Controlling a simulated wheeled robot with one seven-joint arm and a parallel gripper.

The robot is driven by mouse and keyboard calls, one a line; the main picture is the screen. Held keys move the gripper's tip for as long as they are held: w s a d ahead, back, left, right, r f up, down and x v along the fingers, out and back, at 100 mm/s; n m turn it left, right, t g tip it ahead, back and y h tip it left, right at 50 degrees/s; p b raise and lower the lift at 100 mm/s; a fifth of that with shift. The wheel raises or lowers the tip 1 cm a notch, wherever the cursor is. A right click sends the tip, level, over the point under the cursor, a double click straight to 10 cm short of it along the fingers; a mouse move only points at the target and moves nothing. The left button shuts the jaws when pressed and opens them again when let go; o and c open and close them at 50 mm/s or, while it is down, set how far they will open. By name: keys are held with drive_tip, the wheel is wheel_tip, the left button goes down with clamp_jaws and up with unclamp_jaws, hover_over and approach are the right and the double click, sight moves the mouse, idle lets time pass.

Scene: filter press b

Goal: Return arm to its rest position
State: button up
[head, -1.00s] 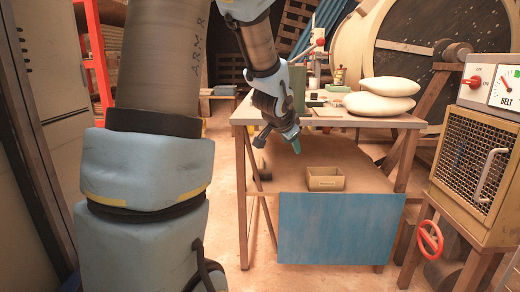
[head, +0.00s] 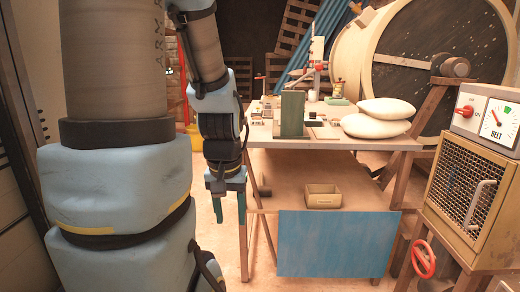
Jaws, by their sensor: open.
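My arm rises along the left of the head view and bends down at the upper middle. My gripper (head: 230,208) points downward at the left of the table (head: 262,140), below the level of its top. Its two fingers hang apart, with nothing seen between them. The gripper stands clear of the small tan open box (head: 323,196) on the table's lower shelf.
The table top holds a green upright block (head: 291,114), two stacked pale sacks (head: 378,118) and several small items. A blue panel (head: 335,243) hangs at the shelf front. Floor shows left of the table.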

wheel_tip(320, 180, up, 16)
drive_tip(key=p, duration=1.4)
drive_tip(key=shift+r, duration=0.2)
